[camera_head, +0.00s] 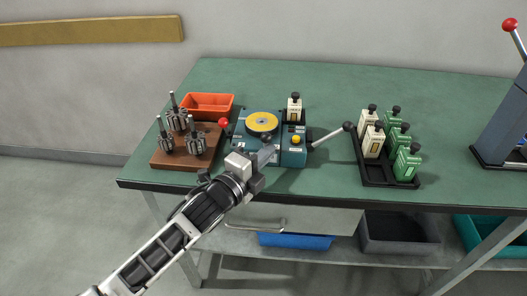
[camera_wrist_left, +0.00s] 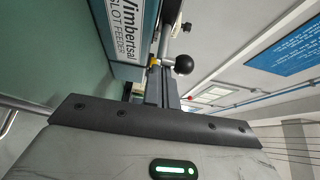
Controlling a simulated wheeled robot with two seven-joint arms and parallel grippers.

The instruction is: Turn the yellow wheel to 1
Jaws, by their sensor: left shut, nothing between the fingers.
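The yellow wheel (camera_head: 262,121) lies flat on top of the blue-green slot feeder (camera_head: 292,158) on the bench. Its number marks are too small to read. My left gripper (camera_head: 266,154) is shut and empty, in front of the feeder and just below the wheel in the picture. I cannot tell whether it touches the feeder. In the left wrist view the shut fingers (camera_wrist_left: 161,88) point toward the feeder's lettered side (camera_wrist_left: 128,38), and the wheel is not seen there. My right gripper is not in view.
A red-knobbed lever (camera_head: 224,123) and a black-knobbed lever (camera_head: 347,127) stick out from the feeder. A wooden block with metal armatures (camera_head: 186,150) and an orange bin (camera_head: 208,104) stand left. A black tray (camera_head: 376,178) with white and green cartridges stands right.

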